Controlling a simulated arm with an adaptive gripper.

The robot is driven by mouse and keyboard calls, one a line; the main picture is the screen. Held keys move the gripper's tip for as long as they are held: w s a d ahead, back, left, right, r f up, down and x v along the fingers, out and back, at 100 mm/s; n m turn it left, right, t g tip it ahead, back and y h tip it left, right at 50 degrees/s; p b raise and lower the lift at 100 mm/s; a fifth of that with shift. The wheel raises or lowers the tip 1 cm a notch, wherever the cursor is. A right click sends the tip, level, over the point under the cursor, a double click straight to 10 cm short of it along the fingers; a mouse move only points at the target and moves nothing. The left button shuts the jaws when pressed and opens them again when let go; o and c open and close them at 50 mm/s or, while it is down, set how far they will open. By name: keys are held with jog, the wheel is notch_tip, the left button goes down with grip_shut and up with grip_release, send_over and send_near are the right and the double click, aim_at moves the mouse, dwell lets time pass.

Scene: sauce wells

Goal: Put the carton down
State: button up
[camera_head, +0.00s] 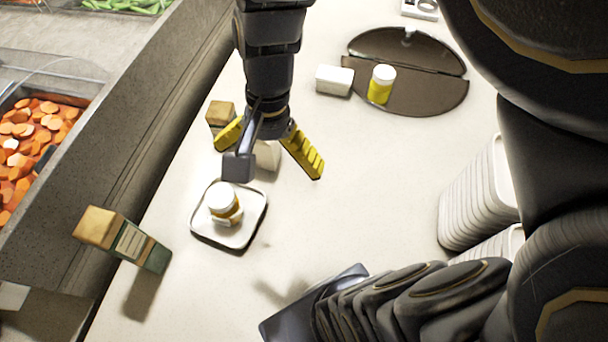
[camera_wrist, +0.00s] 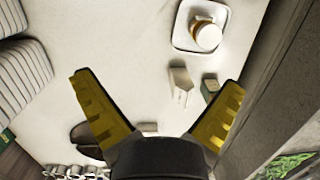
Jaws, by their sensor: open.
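My gripper (camera_head: 268,160) is open, its two yellow fingers spread wide with nothing held; they also show in the wrist view (camera_wrist: 160,80). A white carton (camera_head: 267,155) stands on the counter below and partly behind it. In the wrist view this white carton (camera_wrist: 181,88) appears between the fingers, touching neither. A small carton with a brown top (camera_head: 220,112) is just beyond, partly covered by the left finger; its green side shows in the wrist view (camera_wrist: 209,87). A taller green-and-cream carton (camera_head: 130,240) stands near the counter's left edge. Which carton is meant, I cannot tell.
A white square dish (camera_head: 245,235) holds a white-lidded jar (camera_head: 224,203). Stacked white trays (camera_head: 478,195) are right. The middle counter is clear.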

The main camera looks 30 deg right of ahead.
jog(key=s+r+n+h, duration=0.1)
jog(key=s+n, duration=0.8)
jog(key=shift+s+d+r+n+g+h, duration=0.25)
jog(key=shift+d+r+n+g+h, duration=0.05)
jog(key=shift+r+g+h, duration=0.1)
dwell(0.4)
